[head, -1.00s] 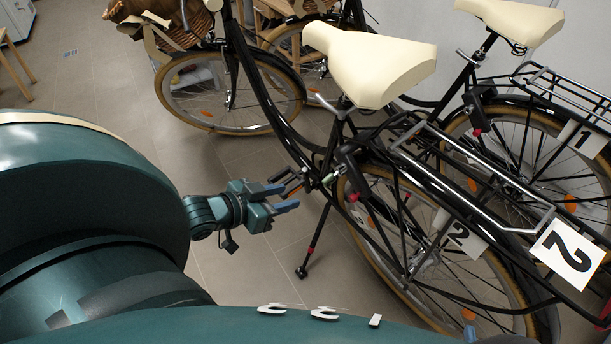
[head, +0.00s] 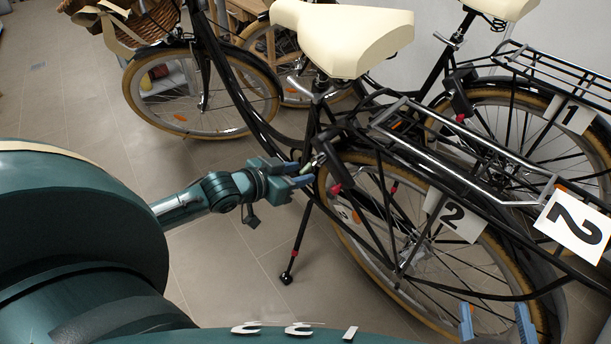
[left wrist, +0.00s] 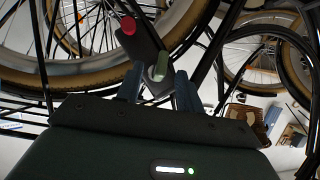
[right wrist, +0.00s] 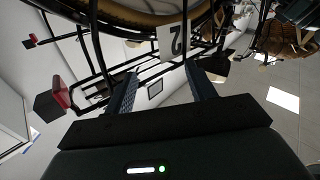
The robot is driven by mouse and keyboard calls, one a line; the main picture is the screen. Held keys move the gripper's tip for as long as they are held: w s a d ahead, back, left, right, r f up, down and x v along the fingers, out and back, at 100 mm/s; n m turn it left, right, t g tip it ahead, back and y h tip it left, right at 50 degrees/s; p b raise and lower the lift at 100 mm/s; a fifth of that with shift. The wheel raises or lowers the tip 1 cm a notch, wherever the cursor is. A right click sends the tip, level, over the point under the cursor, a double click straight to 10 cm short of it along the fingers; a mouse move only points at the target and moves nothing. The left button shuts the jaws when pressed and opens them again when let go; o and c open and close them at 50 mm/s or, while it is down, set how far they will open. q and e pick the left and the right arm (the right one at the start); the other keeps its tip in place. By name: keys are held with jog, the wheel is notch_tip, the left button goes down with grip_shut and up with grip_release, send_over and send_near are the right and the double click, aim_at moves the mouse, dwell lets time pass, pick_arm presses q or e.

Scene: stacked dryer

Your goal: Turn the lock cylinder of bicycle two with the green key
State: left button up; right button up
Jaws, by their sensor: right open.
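Bicycle two (head: 437,170) carries number 2 plates and a cream saddle. Its black lock (head: 330,168) sits by the rear wheel below the saddle and has a red part. The green key (head: 317,160) sticks out of the lock. In the left wrist view the key (left wrist: 160,66) lies between the blue fingertips, with a gap on each side. My left gripper (head: 305,174) is open at the key; contact is not visible. My right gripper (head: 497,312) is open and empty, low in front of the rear wheel. The lock cylinder itself is hidden.
Bicycle one (head: 500,125) stands behind, close to the wall. A kickstand (head: 295,245) reaches the floor just below my left gripper. The luggage rack (head: 470,165) lies above and right of the lock. The tiled floor (head: 90,120) at left is clear.

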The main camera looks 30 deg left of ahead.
aim_at(301, 172)
pick_arm(q)
jog(key=shift+b+x, duration=0.4)
jog(key=shift+x, duration=1.15)
jog(key=shift+c, duration=0.4)
grip_shut()
